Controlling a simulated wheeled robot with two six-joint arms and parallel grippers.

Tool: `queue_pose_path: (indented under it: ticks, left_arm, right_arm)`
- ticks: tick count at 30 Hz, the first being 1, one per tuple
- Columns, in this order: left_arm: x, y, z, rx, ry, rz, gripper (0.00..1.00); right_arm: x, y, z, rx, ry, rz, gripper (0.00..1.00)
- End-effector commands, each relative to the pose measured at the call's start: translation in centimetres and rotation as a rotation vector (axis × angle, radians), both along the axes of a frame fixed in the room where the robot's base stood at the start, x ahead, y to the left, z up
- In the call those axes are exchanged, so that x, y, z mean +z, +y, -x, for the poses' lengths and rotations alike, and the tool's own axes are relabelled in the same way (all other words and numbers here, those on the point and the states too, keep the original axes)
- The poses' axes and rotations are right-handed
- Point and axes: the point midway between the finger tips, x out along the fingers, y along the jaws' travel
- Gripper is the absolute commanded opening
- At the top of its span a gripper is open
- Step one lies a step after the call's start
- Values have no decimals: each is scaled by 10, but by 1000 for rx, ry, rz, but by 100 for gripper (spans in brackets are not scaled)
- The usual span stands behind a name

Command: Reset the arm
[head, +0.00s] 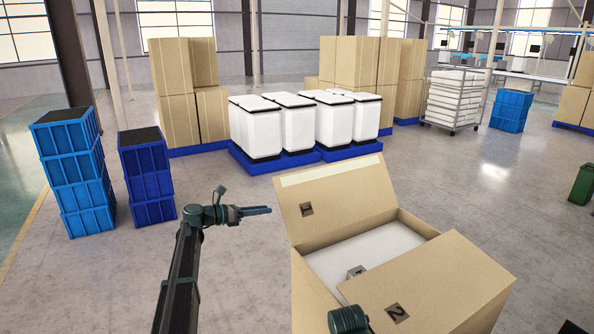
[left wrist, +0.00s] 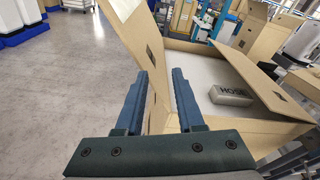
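My left arm comes up from the bottom of the head view. Its gripper (head: 258,211) points right, to the left of a large open cardboard carton (head: 318,284). In the left wrist view the two blue-grey fingers of this gripper (left wrist: 161,76) are apart with nothing held between them. The carton's corner shows beyond the fingers. A small grey block (left wrist: 230,96) with dark lettering lies on the white surface inside the carton; it also shows in the head view (head: 356,271), partly hidden by a flap. I do not see my right gripper's fingers.
Blue crate stacks (head: 73,172) and (head: 147,172) stand at the left. White bins (head: 255,128) on blue pallets and tall carton stacks (head: 365,62) stand behind. A wire cart (head: 454,100) and a green bin (head: 581,185) are at the right. Floor left of the carton is clear.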

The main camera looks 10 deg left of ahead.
Motion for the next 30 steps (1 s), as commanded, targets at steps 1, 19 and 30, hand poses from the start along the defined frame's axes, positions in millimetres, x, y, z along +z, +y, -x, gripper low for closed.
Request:
queue_pose_path:
  ticks: [1, 19, 30]
  left_arm:
    - [-16, -27, 29, -49, -52, -118, 37]
    - [-180, -97, 323, -1380, -914, -1419, 37]
    - [-189, -111, 396, -2008, -1152, -1443, 37]
  right_arm:
    - [0, 0, 0, 0, 0, 0, 50]
    - [0, 0, 0, 0, 0, 0, 50]
    - [0, 0, 0, 0, 0, 0, 50]
